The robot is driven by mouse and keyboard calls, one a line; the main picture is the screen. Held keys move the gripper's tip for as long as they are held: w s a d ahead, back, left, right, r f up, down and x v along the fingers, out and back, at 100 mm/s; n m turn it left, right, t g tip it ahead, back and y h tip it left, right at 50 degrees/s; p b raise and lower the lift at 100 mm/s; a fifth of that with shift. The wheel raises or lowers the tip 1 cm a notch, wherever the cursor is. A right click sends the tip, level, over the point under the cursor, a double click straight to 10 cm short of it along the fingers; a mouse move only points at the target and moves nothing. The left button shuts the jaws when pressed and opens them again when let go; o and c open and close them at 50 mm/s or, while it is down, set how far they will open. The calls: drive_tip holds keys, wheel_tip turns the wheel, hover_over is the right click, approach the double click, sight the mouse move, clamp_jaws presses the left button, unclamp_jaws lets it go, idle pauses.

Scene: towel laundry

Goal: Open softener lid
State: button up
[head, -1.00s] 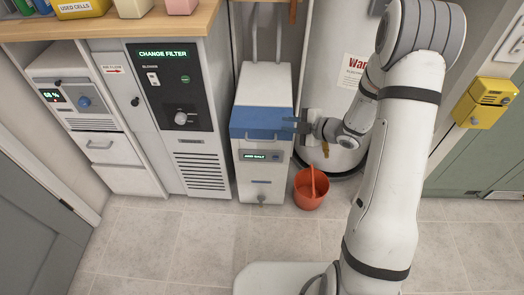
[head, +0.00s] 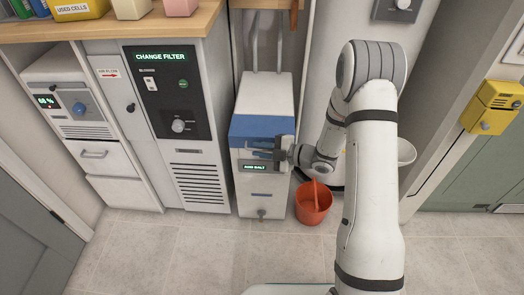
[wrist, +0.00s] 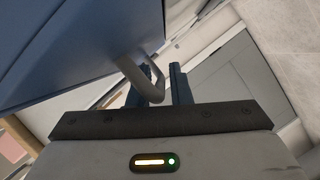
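The softener is a white cabinet (head: 262,195) with a blue lid (head: 258,129) and a lit "ADD SALT" display (head: 254,167) on its front. The lid is closed. My gripper (head: 263,154) reaches in from the right, in front of the lid's lower edge. In the wrist view the blue lid (wrist: 65,45) fills the upper left, and its grey handle (wrist: 139,75) reaches down to my gripper (wrist: 162,72). The two dark fingers are apart, with the handle's bend between them. I cannot tell whether either finger touches it.
An orange bucket (head: 312,204) stands on the floor just right of the softener, below my arm. A "CHANGE FILTER" machine (head: 165,110) stands close on the left. Pipes rise behind the softener. The tiled floor (head: 180,250) in front is clear.

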drive_tip(key=shift+c, duration=0.4)
clamp_jaws()
